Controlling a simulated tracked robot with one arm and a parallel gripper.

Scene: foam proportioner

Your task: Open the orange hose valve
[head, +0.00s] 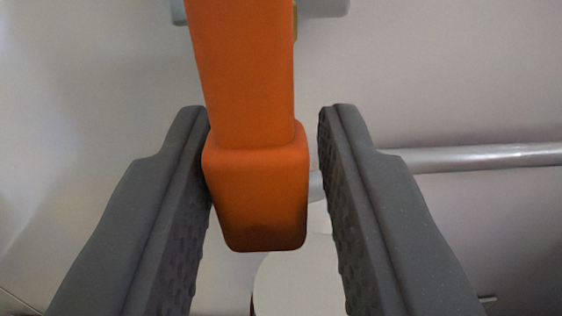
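The orange valve handle (244,75) comes down from the top of the head view and ends in a thicker orange block (256,200). My gripper (263,110) is open, with one dark grey finger on each side of the handle. The left finger is very close to the block or touches it; I cannot tell which. A narrow gap shows between the block and the right finger. The valve body is mostly out of view.
A silver pipe (480,157) runs out to the right behind the right finger. A grey fitting (322,8) shows at the top behind the handle. A pale round object (298,285) lies below the block. A smooth light wall (430,70) fills the background.

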